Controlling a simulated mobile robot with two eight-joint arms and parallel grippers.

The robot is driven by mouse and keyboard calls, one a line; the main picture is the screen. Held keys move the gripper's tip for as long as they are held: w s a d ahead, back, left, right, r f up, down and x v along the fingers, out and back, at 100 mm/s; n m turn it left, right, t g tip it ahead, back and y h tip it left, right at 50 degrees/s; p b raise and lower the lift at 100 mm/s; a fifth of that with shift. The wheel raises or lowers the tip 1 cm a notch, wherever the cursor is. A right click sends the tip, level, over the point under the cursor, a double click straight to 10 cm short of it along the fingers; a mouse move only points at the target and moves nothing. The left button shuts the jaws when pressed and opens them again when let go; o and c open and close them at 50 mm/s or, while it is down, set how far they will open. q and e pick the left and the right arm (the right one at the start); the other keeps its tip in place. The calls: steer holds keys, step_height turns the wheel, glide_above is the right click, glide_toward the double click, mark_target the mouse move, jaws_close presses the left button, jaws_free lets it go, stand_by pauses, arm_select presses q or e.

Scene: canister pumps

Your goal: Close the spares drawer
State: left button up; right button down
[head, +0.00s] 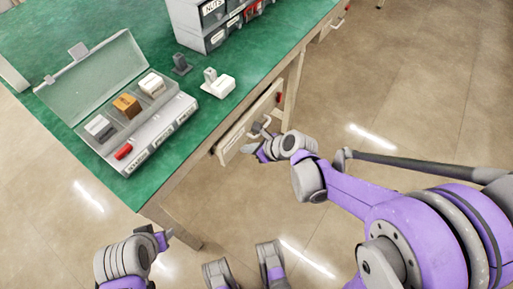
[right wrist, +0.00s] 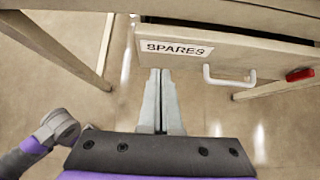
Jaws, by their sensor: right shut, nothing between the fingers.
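The spares drawer (head: 238,131) sticks out a little from under the green-topped table's edge in the head view. Its front (right wrist: 225,62) bears a SPARES label in the right wrist view, with a dark gap above it. A pale bar handle (right wrist: 230,79) is on the front. My right gripper (right wrist: 160,72) is shut and empty, its fingertips at the lower edge of the front, below the label and left of the handle. I cannot tell if they touch. In the head view my right gripper (head: 254,149) is beside the drawer. My left gripper (head: 165,237) is low, away from the drawer; its jaws are unclear.
The green table (head: 130,55) holds an open grey case (head: 160,128) with small boxes, a white-and-grey part (head: 219,86), and a bin rack (head: 205,38). A red item (right wrist: 300,74) shows right of the handle. Table legs (right wrist: 82,70) stand below. Floor before the drawer is open.

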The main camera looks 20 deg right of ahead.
mark_target(227, 139)
steer(key=w+a, duration=0.1)
steer(key=w+a+f, duration=0.1)
steer(key=w, duration=0.1)
steer(key=shift+a, duration=0.2)
steer(key=shift+w+a, duration=0.35)
steer(key=shift+w, duration=0.15)
steer(key=shift+w+a+b, duration=0.35)
steer(key=shift+w+a, duration=0.5)
steer(key=shift+w, duration=0.25)
steer(key=shift+s+d, duration=0.1)
steer(key=shift+d, duration=0.05)
